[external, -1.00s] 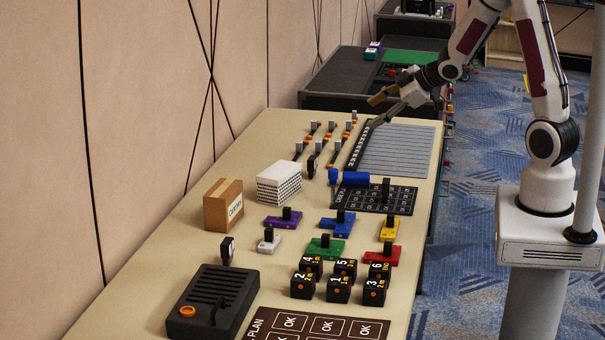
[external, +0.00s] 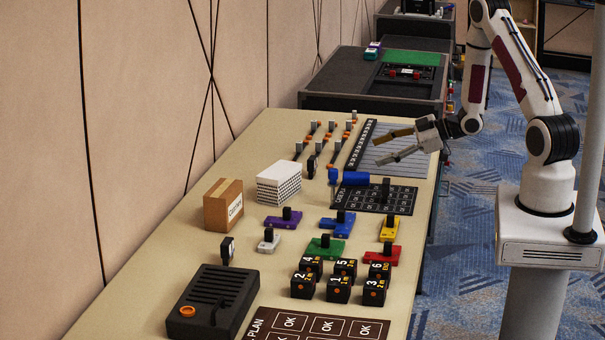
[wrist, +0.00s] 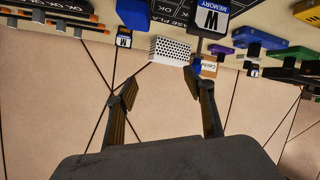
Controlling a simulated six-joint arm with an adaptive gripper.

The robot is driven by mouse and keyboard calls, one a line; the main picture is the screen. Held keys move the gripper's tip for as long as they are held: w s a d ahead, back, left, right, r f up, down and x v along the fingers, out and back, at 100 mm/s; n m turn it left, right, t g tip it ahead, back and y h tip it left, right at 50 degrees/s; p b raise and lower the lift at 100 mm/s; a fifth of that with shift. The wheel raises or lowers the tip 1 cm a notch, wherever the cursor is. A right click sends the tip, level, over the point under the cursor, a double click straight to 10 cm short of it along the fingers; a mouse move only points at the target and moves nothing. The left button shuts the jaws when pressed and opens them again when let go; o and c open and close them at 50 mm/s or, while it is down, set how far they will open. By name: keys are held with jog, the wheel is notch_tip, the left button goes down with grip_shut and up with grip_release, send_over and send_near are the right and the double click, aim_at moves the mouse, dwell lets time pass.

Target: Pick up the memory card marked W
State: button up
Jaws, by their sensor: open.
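A dark memory card (wrist: 208,18) with a white label stands large at the top of the wrist view. Its label shows MEMORY and a large letter that looks like W, though the view is tilted. A black upright piece on the gridded mat in the external view (external: 386,188) may be this card. A smaller labelled card (wrist: 124,38) stands farther left in the wrist view; it also shows in the external view (external: 311,166). My gripper (external: 379,149) is open and empty above the grey ribbed panel; its spread fingers also show in the wrist view (wrist: 160,86).
A blue cylinder (external: 348,178) lies beside the gridded mat (external: 350,199). A white block (external: 278,184) and a cardboard box (external: 223,207) stand to the left. Coloured blocks (external: 283,220) and black numbered cubes (external: 338,290) stand nearer the camera. The ribbed panel (external: 400,140) is clear.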

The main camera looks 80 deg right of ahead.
aim_at(386, 186)
jog(key=s+a+f+m+t, duration=0.1)
jog(key=s+f, duration=0.1)
jog(key=s+a+f+m+t, duration=0.1)
jog(key=s+f, duration=0.2)
jog(key=s+a+f+m+t, duration=0.1)
jog(key=s+f+t, duration=0.1)
jog(key=s+f, duration=0.1)
jog(key=shift+s+m, duration=0.2)
jog(key=shift+m, duration=0.2)
jog(key=shift+s+a+f+m+t, duration=0.3)
jog(key=shift+s+a+f+m, duration=0.05)
jog(key=shift+s+f+m, duration=0.2)
jog(key=shift+w, duration=0.2)
jog(key=shift+w+a, duration=0.1)
jog(key=shift+w, duration=1.05)
jog(key=shift+w+a, duration=0.15)
jog(key=shift+w, duration=1.15)
jog(key=shift+w+a, duration=0.1)
jog(key=shift+w, duration=1.2)
jog(key=c, duration=1.1)
